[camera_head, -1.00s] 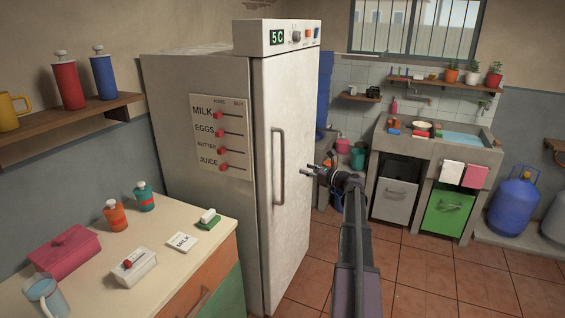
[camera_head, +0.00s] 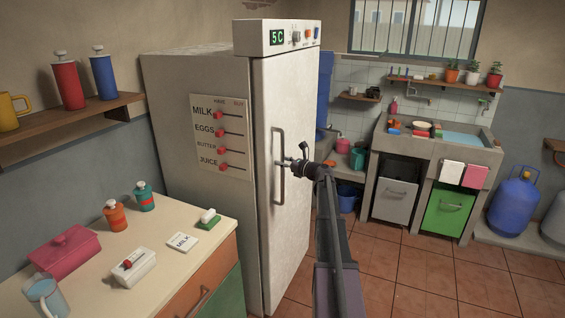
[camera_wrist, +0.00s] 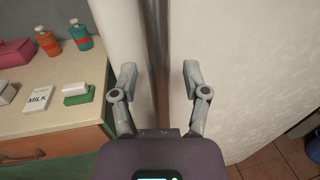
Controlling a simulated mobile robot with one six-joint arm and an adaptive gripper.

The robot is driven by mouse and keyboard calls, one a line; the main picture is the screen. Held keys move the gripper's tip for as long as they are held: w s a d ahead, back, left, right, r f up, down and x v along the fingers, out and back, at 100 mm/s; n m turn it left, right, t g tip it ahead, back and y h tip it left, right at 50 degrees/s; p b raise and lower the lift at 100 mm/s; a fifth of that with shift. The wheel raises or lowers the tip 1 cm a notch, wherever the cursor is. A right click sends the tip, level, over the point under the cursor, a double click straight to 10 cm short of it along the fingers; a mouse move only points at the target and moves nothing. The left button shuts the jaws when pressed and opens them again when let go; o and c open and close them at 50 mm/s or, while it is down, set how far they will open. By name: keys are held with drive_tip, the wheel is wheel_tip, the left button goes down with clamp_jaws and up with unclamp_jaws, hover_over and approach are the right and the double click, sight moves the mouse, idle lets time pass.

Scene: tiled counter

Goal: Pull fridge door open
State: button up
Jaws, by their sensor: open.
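The fridge is a tall white box; its door (camera_head: 290,105) faces right and looks closed. A vertical metal bar handle (camera_head: 279,185) runs along the door near its left edge. My gripper (camera_head: 284,163) is at the upper-middle part of the handle in the head view. In the wrist view, the handle (camera_wrist: 158,60) runs between the two spread fingers of my gripper (camera_wrist: 160,82), one on each side with gaps. The fingers are open and not closed on the bar. How deep the bar sits between them is hard to tell.
A counter (camera_head: 75,270) with a pink box, bottles and a milk card stands left of the fridge. A wall shelf (camera_head: 70,120) is above it. A sink unit (camera_head: 440,150) stands at the back right. The tiled floor (camera_head: 420,270) right of the fridge is clear.

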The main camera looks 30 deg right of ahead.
clamp_jaws()
drive_tip(key=shift+s, duration=0.1)
idle(0.4)
